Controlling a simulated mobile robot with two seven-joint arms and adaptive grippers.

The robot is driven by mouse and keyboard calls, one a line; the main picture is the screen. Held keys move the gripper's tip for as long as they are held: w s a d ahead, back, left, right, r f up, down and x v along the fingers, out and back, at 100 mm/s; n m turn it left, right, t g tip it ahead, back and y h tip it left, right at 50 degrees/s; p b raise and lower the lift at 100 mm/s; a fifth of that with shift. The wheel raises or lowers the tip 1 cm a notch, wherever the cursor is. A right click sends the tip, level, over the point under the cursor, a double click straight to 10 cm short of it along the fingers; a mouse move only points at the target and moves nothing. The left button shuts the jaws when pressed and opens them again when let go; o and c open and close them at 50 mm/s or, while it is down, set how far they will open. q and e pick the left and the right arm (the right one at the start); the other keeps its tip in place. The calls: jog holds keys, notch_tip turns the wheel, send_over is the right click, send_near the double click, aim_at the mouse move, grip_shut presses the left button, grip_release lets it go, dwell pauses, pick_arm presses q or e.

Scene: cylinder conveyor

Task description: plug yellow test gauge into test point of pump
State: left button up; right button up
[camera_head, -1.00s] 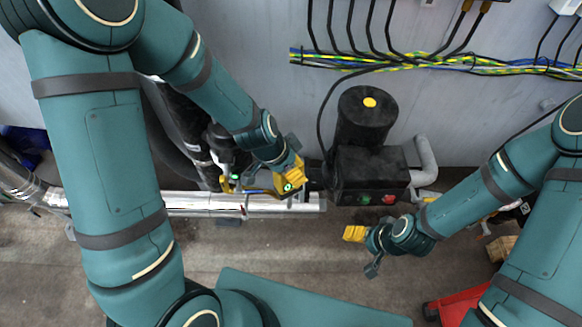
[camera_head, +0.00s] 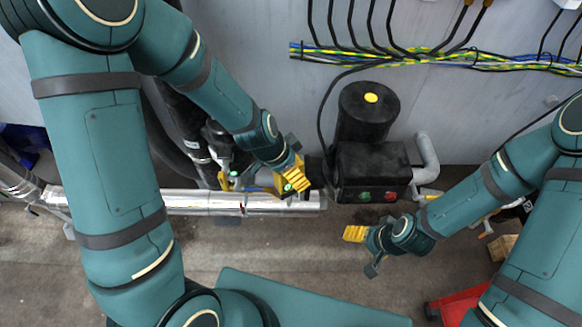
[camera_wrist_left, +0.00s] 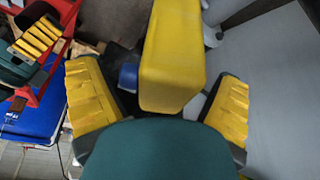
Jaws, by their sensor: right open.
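The black pump (camera_head: 370,172) stands against the wall, with a round, yellow-centred motor top and green and red spots on its front. The yellow test gauge (camera_wrist_left: 172,65) is a boxy body between the fingers of my left gripper (camera_wrist_left: 165,100), with visible gaps on both sides. In the head view, my left gripper (camera_head: 290,180) is by the silver pipe, left of the pump; a small green spot shows there. The test point is not clearly visible. My right gripper (camera_head: 364,250) is open and empty, below the pump.
A silver pipe (camera_head: 185,201) runs left of the pump. A grey bent pipe (camera_head: 427,158) stands at its right. Cables (camera_head: 430,62) cross the wall above. A red object (camera_head: 458,304) lies at lower right. The floor below the pipe is largely clear.

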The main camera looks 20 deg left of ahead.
pick_arm(q)
jog(key=v, duration=1.2)
dwell(0.5)
